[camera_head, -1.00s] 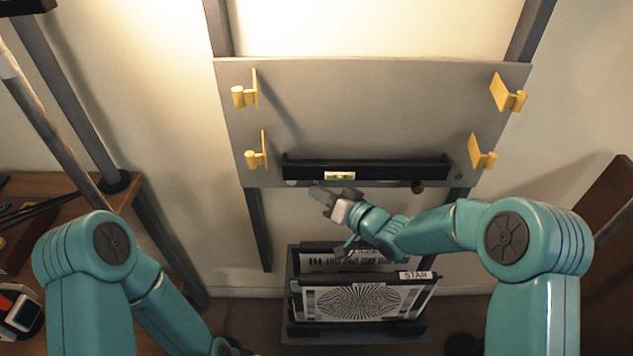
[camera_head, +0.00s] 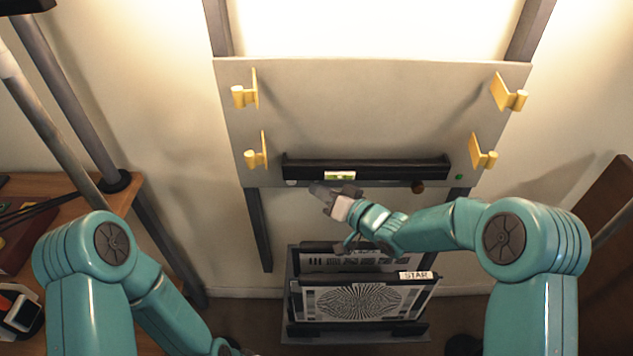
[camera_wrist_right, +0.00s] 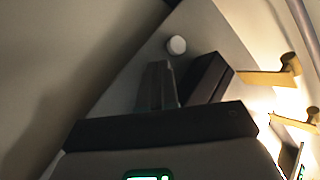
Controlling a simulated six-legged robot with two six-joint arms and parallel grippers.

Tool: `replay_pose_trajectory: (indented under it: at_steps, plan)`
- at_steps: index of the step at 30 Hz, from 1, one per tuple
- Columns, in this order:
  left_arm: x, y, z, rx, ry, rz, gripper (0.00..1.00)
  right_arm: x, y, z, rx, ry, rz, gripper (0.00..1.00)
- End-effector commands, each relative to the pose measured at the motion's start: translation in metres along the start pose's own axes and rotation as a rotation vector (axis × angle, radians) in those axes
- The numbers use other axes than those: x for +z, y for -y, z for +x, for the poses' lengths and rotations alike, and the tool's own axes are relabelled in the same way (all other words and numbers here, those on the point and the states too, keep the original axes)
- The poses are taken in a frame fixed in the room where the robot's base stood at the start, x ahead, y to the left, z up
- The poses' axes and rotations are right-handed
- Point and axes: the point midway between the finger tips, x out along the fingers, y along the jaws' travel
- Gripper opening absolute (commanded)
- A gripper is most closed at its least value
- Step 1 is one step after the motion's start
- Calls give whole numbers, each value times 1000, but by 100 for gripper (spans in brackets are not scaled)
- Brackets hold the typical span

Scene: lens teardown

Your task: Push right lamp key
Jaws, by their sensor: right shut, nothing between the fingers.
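A grey board (camera_head: 350,110) stands against the wall with a dark ledge (camera_head: 400,168) along its lower part. Below the ledge are a pale round button (camera_head: 291,183) at left and a brown knob (camera_head: 418,187) at right. A green dot (camera_head: 459,177) lies farther right. I cannot tell which is the right lamp key. My right gripper (camera_head: 322,190) is shut and empty at the board's lower edge, right of the pale button. In the right wrist view, the fingers (camera_wrist_right: 160,85) point toward the pale button (camera_wrist_right: 176,45); contact is unclear. My left gripper is out of view.
Yellow clips (camera_head: 243,95) sit along both sides of the board. A small level (camera_head: 340,176) is on the ledge. Below, a rack (camera_head: 300,330) holds test charts (camera_head: 365,302). A wooden table (camera_head: 120,190) is at left.

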Motion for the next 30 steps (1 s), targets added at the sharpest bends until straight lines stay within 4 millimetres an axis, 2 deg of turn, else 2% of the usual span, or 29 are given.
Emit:
replay_pose_trajectory:
  at_steps: [9, 18, 30]
  plan:
    - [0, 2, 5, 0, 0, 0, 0, 8, 8, -11, -1, -1, -1, 0]
    - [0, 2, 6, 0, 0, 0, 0, 10, 10, -13, -1, 0, -1, 0]
    - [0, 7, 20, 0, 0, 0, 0, 32, 30, -42, -1, 0, -1, 0]
